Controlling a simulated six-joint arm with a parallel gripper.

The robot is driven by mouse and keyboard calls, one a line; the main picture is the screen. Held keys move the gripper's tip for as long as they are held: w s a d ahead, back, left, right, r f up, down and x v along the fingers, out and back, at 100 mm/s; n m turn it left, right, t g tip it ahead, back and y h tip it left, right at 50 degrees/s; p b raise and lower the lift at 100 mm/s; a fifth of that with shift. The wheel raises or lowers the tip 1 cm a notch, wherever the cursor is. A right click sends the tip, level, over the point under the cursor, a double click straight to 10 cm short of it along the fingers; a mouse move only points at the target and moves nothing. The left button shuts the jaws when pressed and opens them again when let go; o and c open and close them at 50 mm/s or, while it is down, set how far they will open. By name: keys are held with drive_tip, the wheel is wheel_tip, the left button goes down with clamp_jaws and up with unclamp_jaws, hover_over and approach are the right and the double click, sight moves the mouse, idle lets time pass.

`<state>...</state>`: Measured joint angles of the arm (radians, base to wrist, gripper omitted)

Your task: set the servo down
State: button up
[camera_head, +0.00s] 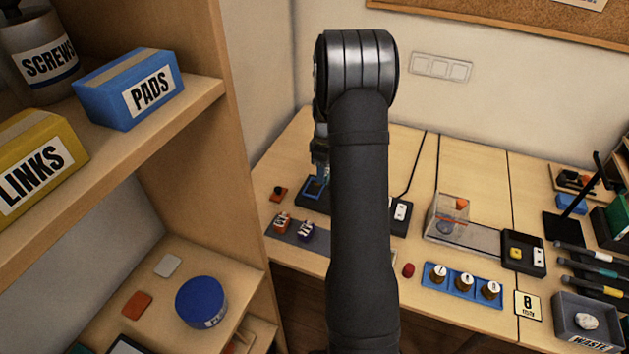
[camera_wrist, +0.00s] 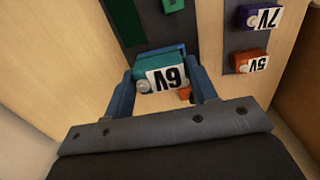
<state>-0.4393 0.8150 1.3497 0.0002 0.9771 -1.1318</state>
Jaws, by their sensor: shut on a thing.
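The servo (camera_wrist: 153,73), a teal box with a round white horn and an upside-down voltage label, is between the two blue fingers of my gripper (camera_wrist: 163,88) in the wrist view. The fingers are shut on its sides. A dark pad (camera_wrist: 158,33) lies behind it; I cannot tell whether the servo touches it. In the head view my gripper (camera_head: 320,165) is mostly hidden by my arm, over a dark blue-edged pad (camera_head: 315,190). The servo cannot be made out there.
An orange servo (camera_head: 282,222) and a purple servo (camera_head: 306,230) sit on a grey strip (camera_head: 285,241) in front. A clear box (camera_head: 446,215) and a blue tray (camera_head: 450,285) stand to the right.

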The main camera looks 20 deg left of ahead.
drive_tip(key=a+f, duration=0.2)
drive_tip(key=a, duration=0.1)
drive_tip(key=shift+w+a, duration=0.1)
drive_tip(key=shift+a, duration=0.1)
drive_tip(key=shift+f, duration=2.05)
drive_tip(key=shift+f, duration=0.2)
drive_tip(key=o, duration=1)
drive_tip(key=shift+r, duration=0.1)
wheel_tip(320, 180, up, 12)
drive_tip(key=shift+r, duration=0.15)
